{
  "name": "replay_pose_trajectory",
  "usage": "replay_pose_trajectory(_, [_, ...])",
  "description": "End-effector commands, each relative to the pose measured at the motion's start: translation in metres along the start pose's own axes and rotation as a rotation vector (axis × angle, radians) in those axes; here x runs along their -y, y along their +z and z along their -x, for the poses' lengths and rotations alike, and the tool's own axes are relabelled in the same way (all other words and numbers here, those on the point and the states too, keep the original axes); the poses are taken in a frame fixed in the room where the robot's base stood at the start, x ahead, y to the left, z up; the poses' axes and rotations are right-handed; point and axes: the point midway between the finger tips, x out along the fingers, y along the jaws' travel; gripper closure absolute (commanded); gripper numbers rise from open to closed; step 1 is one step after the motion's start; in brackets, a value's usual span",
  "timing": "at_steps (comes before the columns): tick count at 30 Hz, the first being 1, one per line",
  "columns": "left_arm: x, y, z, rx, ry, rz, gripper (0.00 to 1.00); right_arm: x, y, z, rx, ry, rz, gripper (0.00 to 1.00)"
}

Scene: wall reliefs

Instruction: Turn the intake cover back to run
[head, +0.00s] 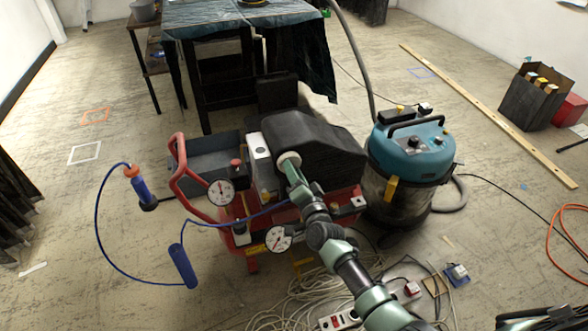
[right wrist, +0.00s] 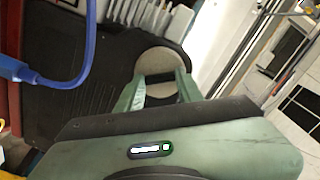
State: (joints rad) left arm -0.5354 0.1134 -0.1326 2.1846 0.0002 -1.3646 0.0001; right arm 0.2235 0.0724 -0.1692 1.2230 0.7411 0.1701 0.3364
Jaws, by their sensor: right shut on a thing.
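The intake cover (head: 286,158) is a round beige disc on the side of the black housing (head: 315,143) of a red air compressor. In the right wrist view the cover (right wrist: 161,57) shows as a pale disc against dark ribbed plastic. My right gripper (head: 292,170) reaches up from the lower right and is shut on the cover's near edge. Its two green fingers (right wrist: 160,82) meet the disc's lower part in the right wrist view. I see no mark that tells the cover's setting. My left gripper is not in view.
A blue-topped shop vacuum (head: 408,150) stands close to the right of the compressor. A red handle (head: 180,165), gauges (head: 221,192) and a blue air hose (head: 103,235) lie left of my arm. Tangled cable (head: 300,300) and a power strip (head: 340,318) lie below. Open floor is at the left.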

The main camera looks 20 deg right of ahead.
Motion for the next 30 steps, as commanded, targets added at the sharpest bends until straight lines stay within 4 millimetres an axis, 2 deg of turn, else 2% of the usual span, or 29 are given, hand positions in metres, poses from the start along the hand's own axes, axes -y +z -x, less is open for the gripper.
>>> replay_pose_trajectory(15, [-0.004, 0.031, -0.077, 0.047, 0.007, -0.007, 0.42, 0.002, -0.001, 0.000, 0.000, 0.001, 0.489, 1.00])
replay_pose_trajectory(21, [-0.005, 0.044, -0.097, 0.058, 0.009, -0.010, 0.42, 0.001, -0.001, 0.000, 0.000, 0.001, 0.667, 1.00])
replay_pose_trajectory(30, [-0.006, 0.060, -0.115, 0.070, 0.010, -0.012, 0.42, 0.001, -0.001, 0.000, 0.000, 0.001, 0.868, 1.00])
